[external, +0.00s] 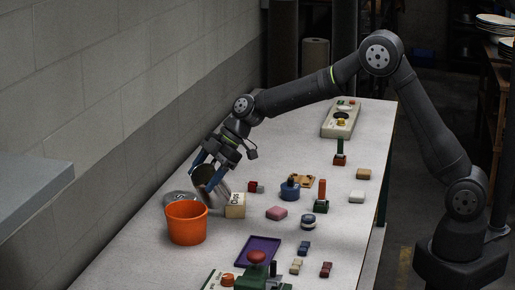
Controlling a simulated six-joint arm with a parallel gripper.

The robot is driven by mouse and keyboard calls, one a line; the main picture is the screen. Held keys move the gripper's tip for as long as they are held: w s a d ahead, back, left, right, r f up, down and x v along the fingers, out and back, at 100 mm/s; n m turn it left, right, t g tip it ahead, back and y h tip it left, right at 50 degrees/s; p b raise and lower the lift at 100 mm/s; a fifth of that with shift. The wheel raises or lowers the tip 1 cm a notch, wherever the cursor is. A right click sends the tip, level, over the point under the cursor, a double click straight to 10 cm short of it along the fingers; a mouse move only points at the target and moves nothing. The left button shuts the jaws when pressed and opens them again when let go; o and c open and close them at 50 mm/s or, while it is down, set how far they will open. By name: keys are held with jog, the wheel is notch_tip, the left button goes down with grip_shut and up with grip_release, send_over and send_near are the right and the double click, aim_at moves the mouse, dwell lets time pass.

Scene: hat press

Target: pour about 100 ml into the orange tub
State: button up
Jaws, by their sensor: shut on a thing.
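The orange tub (187,224) stands upright on the grey table, near its left edge. My gripper (205,170) is just behind and above the tub, to its upper right. It is shut on a grey metal-looking vessel (214,182), which is tilted. The vessel's dark opening seems to face up and left. Whether liquid is in the vessel or in the tub cannot be seen. No stream shows between them.
A round grey dish or lid (177,197) lies behind the tub. A cream box (235,206) stands right beside the vessel. A purple tray (258,251), a blue pot (290,190) and several small blocks and stamps spread to the right. A wall runs along the left.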

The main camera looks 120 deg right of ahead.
aim_at(214, 160)
jog(key=shift+s+d+f+t, duration=0.25)
jog(key=shift+s+f+t, duration=0.15)
jog(key=shift+f, duration=0.1)
jog(key=shift+s+d+r+m+t+y+b, duration=0.25)
jog(key=shift+s+d+r+t+y+b, duration=0.2)
jog(key=shift+s+r+t, duration=0.3)
jog(key=shift+s+d+r+m+t+y+b, duration=0.25)
jog(key=shift+s+d+r+t+y+b, duration=0.2)
jog(key=shift+s+t, duration=0.4)
jog(key=shift+s+d+f+t, duration=0.25)
jog(key=shift+s+t, duration=0.35)
jog(key=shift+t, duration=0.3)
